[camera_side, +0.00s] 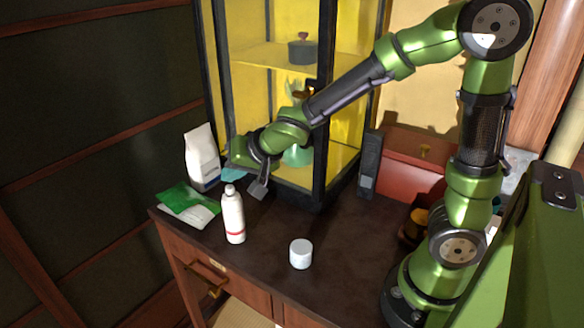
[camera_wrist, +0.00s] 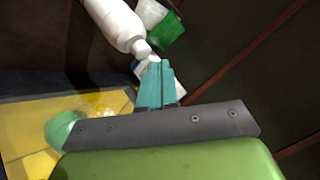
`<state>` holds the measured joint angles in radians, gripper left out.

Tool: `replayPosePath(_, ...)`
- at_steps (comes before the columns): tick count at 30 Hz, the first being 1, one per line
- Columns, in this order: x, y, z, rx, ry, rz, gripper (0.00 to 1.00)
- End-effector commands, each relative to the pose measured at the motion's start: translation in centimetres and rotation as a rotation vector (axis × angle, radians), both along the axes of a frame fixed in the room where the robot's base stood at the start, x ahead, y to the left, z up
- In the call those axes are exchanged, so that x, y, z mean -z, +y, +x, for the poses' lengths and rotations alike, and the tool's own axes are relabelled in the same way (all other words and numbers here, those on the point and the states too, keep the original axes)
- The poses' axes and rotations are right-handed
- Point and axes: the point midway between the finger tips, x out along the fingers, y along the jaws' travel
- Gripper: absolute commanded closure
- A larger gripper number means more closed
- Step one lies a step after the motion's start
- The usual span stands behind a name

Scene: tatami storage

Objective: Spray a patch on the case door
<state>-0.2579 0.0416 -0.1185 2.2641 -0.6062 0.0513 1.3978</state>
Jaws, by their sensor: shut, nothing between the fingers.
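The case (camera_side: 322,110) has a black frame, clear panes and a yellow interior. I cannot tell which pane is its door. A white bottle with a red band (camera_side: 233,215) stands upright on the dark cabinet top, in front of the case. It also shows at the top of the wrist view (camera_wrist: 115,20). My gripper (camera_side: 234,174) is near the case's left front, above and behind the bottle, apart from it. Its teal fingers (camera_wrist: 156,84) are shut and empty. A translucent green vessel (camera_side: 298,156) shows behind my arm, partly hidden; whether it is inside the case is unclear.
A white jar (camera_side: 301,254) stands near the front edge. A dark box (camera_side: 370,165) and a red box (camera_side: 412,172) are at right. The surface between bottle and jar is clear.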

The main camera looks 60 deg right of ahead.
Motion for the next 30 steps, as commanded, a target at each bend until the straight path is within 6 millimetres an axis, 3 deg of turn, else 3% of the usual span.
replayPosePath(11,-2.3,-0.2,0.1,0.007,-0.002,0.003,1.00)
replayPosePath(21,-5.5,0.0,0.0,0.001,-0.002,0.000,1.00)
replayPosePath(30,-6.0,0.0,0.0,0.000,0.000,0.000,1.00)
